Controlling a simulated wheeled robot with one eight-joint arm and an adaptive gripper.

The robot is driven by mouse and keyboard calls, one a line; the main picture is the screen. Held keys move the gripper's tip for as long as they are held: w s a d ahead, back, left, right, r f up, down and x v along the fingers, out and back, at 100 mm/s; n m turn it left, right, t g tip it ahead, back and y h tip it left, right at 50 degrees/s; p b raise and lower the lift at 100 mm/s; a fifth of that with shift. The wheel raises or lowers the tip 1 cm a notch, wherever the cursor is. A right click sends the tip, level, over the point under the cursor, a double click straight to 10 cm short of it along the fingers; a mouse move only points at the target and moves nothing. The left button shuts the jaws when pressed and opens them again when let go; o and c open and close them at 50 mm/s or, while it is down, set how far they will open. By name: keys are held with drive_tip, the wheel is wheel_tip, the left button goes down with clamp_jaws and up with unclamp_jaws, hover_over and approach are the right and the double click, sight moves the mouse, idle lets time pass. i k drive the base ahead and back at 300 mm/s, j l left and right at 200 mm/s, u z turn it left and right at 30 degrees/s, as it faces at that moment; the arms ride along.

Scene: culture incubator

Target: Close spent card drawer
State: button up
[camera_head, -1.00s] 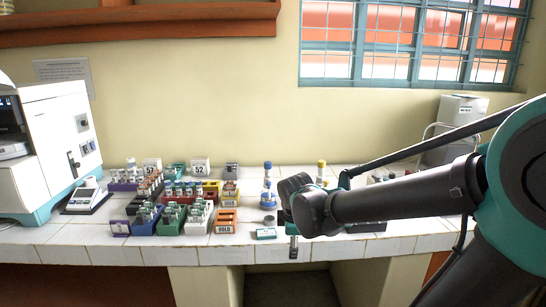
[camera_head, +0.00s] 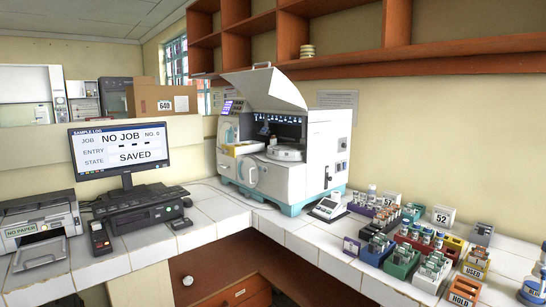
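I cannot tell for sure which drawer holds spent cards. A white and teal analyzer (camera_head: 315,155) stands in the counter corner with its grey lid (camera_head: 265,90) raised. A pale yellowish tray-like part (camera_head: 242,149) sticks out at its left front. Below the counter, brown wooden drawer fronts (camera_head: 225,290) show, one with a small pale label too small to read. A round white knob (camera_head: 187,281) shows at their left. How far any drawer stands out is unclear. My gripper is not in view now.
A monitor (camera_head: 122,150) reading "NO JOB", a keyboard (camera_head: 138,199) and a printer (camera_head: 40,230) marked "NO PAPER" stand at left. Colored vial racks (camera_head: 400,262) crowd the right counter. A small device (camera_head: 328,208) lies before the analyzer. The tiled counter between keyboard and analyzer is mostly clear.

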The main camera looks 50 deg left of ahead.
sight(232, 149)
drive_tip(key=u, duration=2.3)
drive_tip(key=i+j+u, duration=0.1)
drive_tip(key=i, duration=0.3)
drive_tip(key=i+j+u, duration=0.15)
drive_tip(key=i, duration=0.25)
